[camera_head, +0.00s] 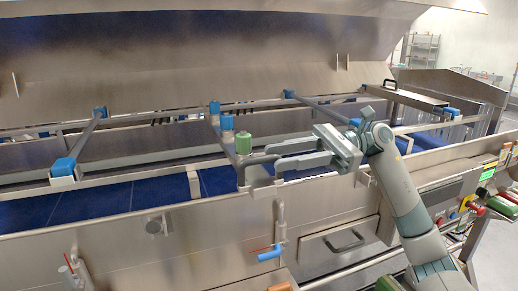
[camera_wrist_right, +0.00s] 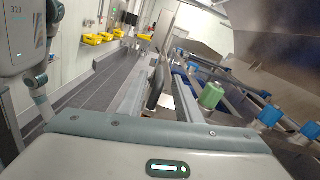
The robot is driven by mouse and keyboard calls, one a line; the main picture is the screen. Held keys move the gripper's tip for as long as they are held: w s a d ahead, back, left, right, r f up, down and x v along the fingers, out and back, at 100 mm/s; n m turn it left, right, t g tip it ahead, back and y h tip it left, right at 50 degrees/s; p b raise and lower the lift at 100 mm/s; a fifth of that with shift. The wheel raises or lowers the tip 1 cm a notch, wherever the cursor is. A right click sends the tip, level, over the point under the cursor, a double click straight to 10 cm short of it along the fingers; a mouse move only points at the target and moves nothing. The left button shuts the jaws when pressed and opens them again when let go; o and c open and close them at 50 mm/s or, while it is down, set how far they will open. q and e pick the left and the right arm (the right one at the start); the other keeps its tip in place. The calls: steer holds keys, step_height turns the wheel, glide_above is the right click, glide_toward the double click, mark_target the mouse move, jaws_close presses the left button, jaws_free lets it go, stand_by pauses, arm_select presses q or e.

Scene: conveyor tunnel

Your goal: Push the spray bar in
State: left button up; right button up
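The spray bar (camera_head: 228,142) is a grey pipe running front to back across the blue conveyor. It has blue fittings and a green cylindrical piece (camera_head: 243,143) near its front end. The green piece also shows in the right wrist view (camera_wrist_right: 211,95). My right gripper (camera_head: 272,158) comes in from the right, with its two fingers pointing left and apart, just right of the spray bar's front end. I cannot tell whether a fingertip touches the bar. My left gripper is not in view.
A raised steel hood (camera_head: 200,60) hangs over the tunnel. Other crossbars with blue ends, such as the left one (camera_head: 85,140), span the belt. A steel front wall (camera_head: 130,240) with a drawer handle (camera_head: 344,241) and valve pipes stands below. Control buttons (camera_head: 470,207) are at right.

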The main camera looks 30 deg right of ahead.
mark_target(266, 158)
steer(key=p+x, duration=0.1)
steer(key=x, duration=0.3)
steer(key=shift+a+r+p, duration=0.1)
steer(key=shift+r+p, duration=0.05)
steer(key=shift+p, duration=0.25)
steer(key=shift+x, duration=0.8)
steer(key=shift+w+f, duration=0.1)
steer(key=shift+f, duration=0.1)
jaws_close()
